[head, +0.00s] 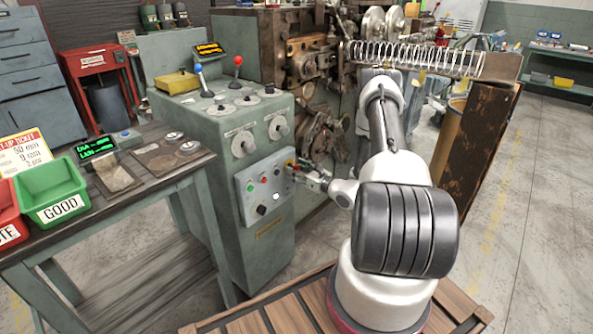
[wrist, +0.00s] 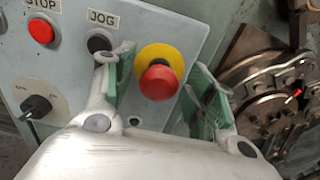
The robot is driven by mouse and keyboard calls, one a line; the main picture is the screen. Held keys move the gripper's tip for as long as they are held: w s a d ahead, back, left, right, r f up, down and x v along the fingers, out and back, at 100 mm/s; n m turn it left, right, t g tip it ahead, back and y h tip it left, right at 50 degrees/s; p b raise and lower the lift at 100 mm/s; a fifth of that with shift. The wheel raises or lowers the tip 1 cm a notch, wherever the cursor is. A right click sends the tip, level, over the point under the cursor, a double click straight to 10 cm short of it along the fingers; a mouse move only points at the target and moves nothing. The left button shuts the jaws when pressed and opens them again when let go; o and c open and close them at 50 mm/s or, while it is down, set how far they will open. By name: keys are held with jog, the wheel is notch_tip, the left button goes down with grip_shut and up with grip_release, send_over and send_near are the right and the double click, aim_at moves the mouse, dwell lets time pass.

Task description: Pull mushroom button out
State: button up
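The red mushroom button (wrist: 158,82) sits on a round yellow backing (wrist: 160,58) on the grey control panel, in the middle of the wrist view. My gripper (wrist: 157,85) is open, with one green-padded finger on each side of the button. I see a gap between each finger and the red cap, so it does not look gripped. In the head view my gripper (head: 297,169) is at the right edge of the control panel (head: 252,202) and hides most of the button there.
Left of the button are a black JOG button (wrist: 98,42), a red STOP button (wrist: 41,31) and a black rotary switch (wrist: 38,105). Machine tooling (wrist: 275,95) stands close on the right. A workbench (head: 130,200) with a green GOOD bin (head: 62,208) is at the left.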

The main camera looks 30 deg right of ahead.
jog(key=v, duration=1.2)
dwell(0.3)
